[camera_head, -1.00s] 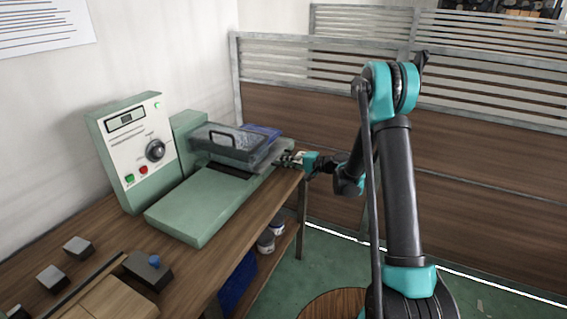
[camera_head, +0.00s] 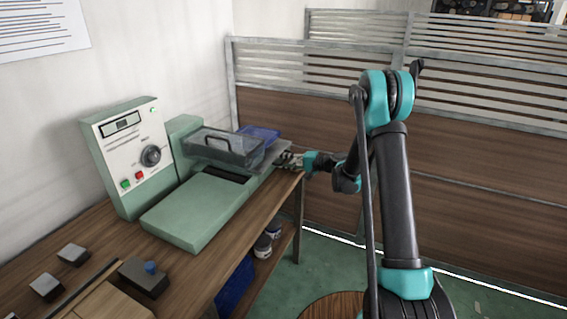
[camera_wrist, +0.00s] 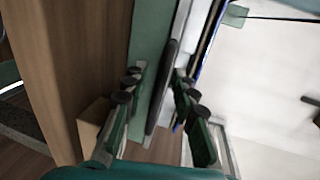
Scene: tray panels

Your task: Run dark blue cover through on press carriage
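The dark blue cover (camera_head: 262,134) lies flat at the far end of the press, partly behind a clear box-like hood (camera_head: 245,157) with a black handle. A grey plate (camera_head: 281,152), apparently the press carriage, sticks out on the right beneath them. My gripper (camera_head: 289,161) is at this plate's right end, above the bench edge. In the wrist view my gripper (camera_wrist: 157,85) has its fingers spread, with a dark plate edge (camera_wrist: 168,85) between them, closer to the right finger. A thin blue edge shows beyond the right finger. I cannot tell whether either finger touches the plate.
The green press base (camera_head: 195,212) and its control panel (camera_head: 128,155) stand on the wooden bench. A wooden partition (camera_head: 460,180) stands behind my arm.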

